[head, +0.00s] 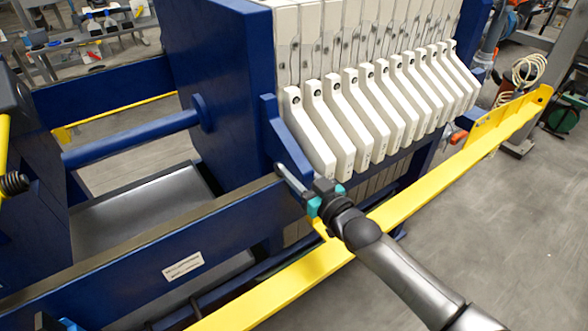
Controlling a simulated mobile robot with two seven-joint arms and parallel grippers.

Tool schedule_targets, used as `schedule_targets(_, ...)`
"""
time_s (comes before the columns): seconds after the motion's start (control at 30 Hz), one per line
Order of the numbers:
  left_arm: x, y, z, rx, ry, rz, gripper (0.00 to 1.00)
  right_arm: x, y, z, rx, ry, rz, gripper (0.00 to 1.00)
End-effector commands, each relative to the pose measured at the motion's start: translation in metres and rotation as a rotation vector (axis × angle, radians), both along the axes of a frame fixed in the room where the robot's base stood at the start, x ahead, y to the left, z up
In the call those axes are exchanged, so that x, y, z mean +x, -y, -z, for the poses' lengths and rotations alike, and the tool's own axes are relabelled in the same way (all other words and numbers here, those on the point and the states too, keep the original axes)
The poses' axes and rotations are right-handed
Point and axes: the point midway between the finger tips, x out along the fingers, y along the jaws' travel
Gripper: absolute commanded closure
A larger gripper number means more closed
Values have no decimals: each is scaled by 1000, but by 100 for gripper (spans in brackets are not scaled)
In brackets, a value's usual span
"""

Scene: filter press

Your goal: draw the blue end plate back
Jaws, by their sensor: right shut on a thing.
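The blue end plate (215,85) stands upright at the left end of the row of white filter plates (345,120). In this view it sits close against the first white plate; I see no clear gap between them. A blue bracket (283,145) on its near side carries a pale bar-like handle (291,179). My right gripper (318,199), with teal fingers, comes in from the lower right and is shut on this handle. The fingers hide the handle's outer end.
A blue side rail (190,245) runs along the near side, with a yellow guard rail (420,200) outside it. A blue rod (130,138) meets the end plate's left face. Left of the plate, a grey tray (150,225) lies below open space.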

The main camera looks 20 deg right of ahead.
Motion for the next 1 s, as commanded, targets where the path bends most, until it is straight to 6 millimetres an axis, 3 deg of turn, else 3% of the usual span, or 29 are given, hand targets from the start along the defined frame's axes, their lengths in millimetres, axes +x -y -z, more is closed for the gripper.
schedule_targets(0.03,0,0,0,0,0,0,50,0,0,0,0,0,0,78)
schedule_targets(0.23,0,0,0,0,0,0,50,0,0,0,0,0,-1,100)
schedule_targets(1.0,0,0,0,0,0,1,50,0,0,0,0,-1,-1,100)
